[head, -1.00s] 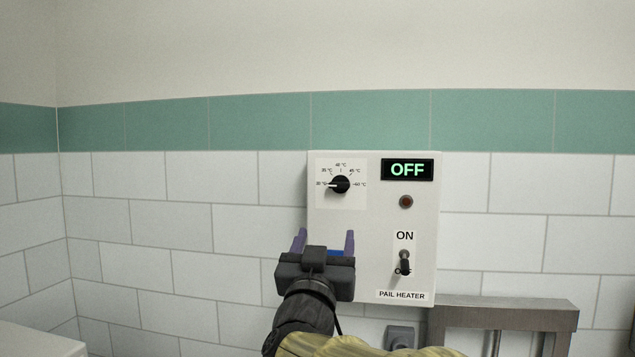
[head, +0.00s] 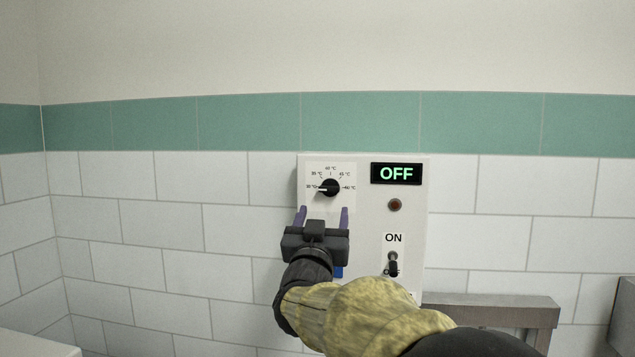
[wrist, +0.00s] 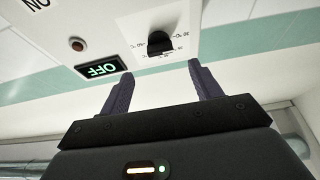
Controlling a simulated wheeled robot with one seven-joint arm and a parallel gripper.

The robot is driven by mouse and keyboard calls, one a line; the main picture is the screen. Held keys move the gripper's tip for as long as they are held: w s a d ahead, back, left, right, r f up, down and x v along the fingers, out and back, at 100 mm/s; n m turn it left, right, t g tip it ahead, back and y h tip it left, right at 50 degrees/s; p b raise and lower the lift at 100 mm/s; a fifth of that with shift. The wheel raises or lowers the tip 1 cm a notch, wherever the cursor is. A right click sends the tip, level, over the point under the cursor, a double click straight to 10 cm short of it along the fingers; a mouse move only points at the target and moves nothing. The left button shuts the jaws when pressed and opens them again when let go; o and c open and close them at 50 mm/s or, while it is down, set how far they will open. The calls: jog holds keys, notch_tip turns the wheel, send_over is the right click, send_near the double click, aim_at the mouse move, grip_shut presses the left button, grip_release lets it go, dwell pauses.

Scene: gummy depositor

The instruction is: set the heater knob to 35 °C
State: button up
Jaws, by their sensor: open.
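The heater knob (head: 329,187) is black with a white pointer. It sits on a pale scale plate at the upper left of the white heater box (head: 361,210). The pointer aims left, at the 30 °C mark. The 35 °C mark (head: 316,174) is at its upper left. My gripper (head: 324,214) is open and empty, just below the knob and apart from it. In the wrist view the knob (wrist: 160,43) shows beyond the gap between the two purple fingers (wrist: 156,82), with the box seen upside down.
The display (head: 396,174) reads OFF in green. A dark red lamp (head: 395,205) is below it. The toggle switch (head: 393,263) points down, right of my gripper. A grey metal frame (head: 500,304) stands at the lower right. The tiled wall left of the box is clear.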

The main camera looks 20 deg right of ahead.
aim_at(328, 192)
jog(key=p+x, duration=0.4)
jog(key=x, duration=0.4)
jog(key=shift+w+d+r+p, duration=0.1)
jog(key=shift+w+d+p, duration=0.15)
jog(key=shift+w+p, duration=0.15)
jog(key=shift+s, duration=0.1)
jog(key=c, duration=1)
